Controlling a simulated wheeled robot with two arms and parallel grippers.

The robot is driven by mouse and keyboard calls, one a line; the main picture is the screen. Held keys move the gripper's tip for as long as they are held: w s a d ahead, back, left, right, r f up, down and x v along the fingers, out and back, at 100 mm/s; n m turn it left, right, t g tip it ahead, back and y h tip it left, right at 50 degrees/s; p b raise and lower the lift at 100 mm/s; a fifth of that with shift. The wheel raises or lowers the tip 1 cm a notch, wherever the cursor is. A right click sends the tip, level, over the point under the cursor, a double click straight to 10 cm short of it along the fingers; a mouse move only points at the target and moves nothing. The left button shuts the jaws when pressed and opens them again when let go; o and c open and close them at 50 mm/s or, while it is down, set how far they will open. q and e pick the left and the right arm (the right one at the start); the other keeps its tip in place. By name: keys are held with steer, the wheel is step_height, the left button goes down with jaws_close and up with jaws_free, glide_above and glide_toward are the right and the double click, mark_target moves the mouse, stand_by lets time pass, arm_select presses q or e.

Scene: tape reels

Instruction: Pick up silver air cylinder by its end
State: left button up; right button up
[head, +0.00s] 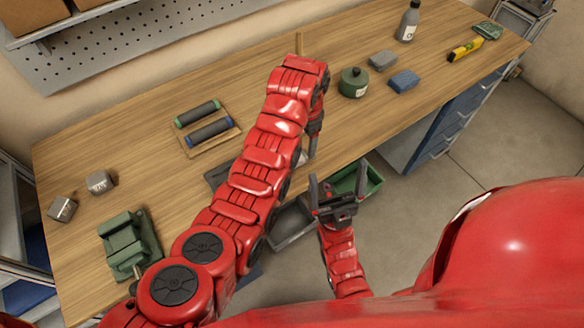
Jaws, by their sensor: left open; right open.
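My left arm reaches across the bench, and my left gripper (311,152) points down near the bench's front edge. It is open, and its fingers are seen nearly edge-on. A small pale silver piece (302,158) shows beside its fingertips. It may be part of the silver air cylinder, but my arm hides most of that spot, and I cannot tell whether they touch. My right gripper (337,184) is open and empty, with its fingers pointing up, in front of the bench edge.
A dark flat mat or tray (217,174) is partly behind my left arm. Two dark rollers (208,132) lie on a wooden holder. A green vise (125,243), green canister (354,83), blue block (404,81) and grey bottle (408,22) stand on the bench (85,150). Bins (370,180) sit below its front edge.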

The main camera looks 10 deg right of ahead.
mark_target(305, 154)
arm_select(q)
steer(key=shift+d+f+p, duration=0.1)
steer(key=shift+f+p, duration=1.5)
steer(key=shift+f, duration=0.8)
steer(key=shift+w+f, duration=0.1)
steer(key=shift+f, duration=0.3)
jaws_close()
